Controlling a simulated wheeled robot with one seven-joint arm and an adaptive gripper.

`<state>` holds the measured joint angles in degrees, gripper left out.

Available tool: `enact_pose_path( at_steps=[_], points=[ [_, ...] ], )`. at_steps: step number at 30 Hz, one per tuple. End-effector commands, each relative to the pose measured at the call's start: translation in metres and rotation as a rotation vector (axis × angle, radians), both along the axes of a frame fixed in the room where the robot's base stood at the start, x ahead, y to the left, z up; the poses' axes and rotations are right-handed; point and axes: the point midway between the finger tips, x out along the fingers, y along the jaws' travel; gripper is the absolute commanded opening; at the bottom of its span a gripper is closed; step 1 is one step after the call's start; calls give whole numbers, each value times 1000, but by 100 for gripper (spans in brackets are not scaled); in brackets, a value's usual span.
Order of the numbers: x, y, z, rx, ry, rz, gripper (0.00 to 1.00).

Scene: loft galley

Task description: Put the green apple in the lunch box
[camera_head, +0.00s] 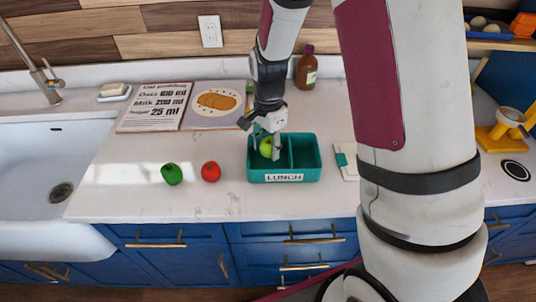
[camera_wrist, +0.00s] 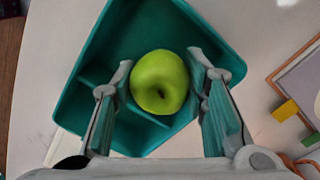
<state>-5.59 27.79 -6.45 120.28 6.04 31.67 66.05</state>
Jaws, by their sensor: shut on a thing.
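The green apple (camera_head: 266,147) is between the fingers of my gripper (camera_head: 264,143). In the wrist view the apple (camera_wrist: 160,82) sits between the two fingertips (camera_wrist: 160,80), which are shut on it. The teal lunch box (camera_head: 306,176), labelled LUNCH, stands open on the counter with a divider inside. In the head view my gripper and the apple are at its left compartment. The lunch box (camera_wrist: 125,35) also shows below the apple in the wrist view. I cannot tell whether the apple touches the box floor.
A dark green round item (camera_head: 172,174) and a red one (camera_head: 211,171) lie left of the box. A brown bottle (camera_head: 306,68) stands behind it. The sink (camera_head: 50,165) is far left.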

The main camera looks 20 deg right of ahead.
Motion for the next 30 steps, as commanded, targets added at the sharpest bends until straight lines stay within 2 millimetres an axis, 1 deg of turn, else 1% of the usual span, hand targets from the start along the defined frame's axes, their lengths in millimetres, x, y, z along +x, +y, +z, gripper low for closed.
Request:
enact_pose_path(
  at_steps=[5,9,12,19,23,24,25,26,30],
  points=[
    [-1,0,-13,0,2,0,11],
    [-1,0,-33,0,4,0,11],
    [-1,0,-41,1,1,0,11],
    [0,0,-41,0,-1,0,11],
    [0,0,-44,0,0,0,11],
    [0,0,-44,0,-1,0,49],
    [0,0,-44,0,-1,0,56],
    [0,0,-44,0,-1,0,60],
    [0,0,-44,0,-1,0,60]
  ],
)
